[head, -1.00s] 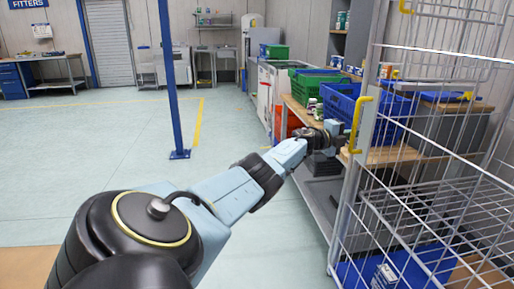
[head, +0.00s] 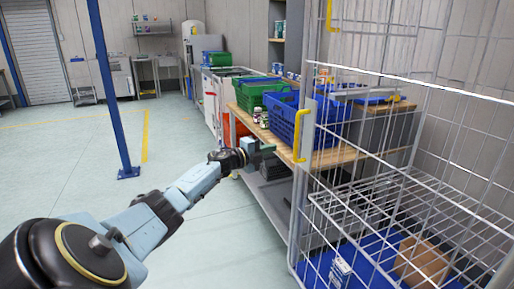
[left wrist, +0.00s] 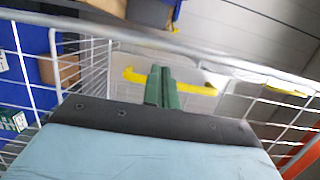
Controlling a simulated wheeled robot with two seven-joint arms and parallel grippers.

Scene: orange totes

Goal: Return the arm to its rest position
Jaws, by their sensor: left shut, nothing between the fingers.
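My left arm (head: 150,215) reaches in from the lower left in the head view. Its gripper (head: 262,152) is in front of the wooden bench's edge, left of the wire cage's yellow handle. The fingers look small and dark there. In the left wrist view, the two green fingers (left wrist: 162,87) are together with nothing between them. Blurred cage wires and a yellow handle (left wrist: 170,80) show around and behind them. My right gripper is not in view.
A wire cage trolley (head: 400,190) fills the right side, with a cardboard box (head: 422,262) low inside. A blue crate (head: 318,125) and green crates (head: 262,92) stand on the bench (head: 262,130). A blue post (head: 109,90) stands at left. Open floor (head: 60,160) lies left of my arm.

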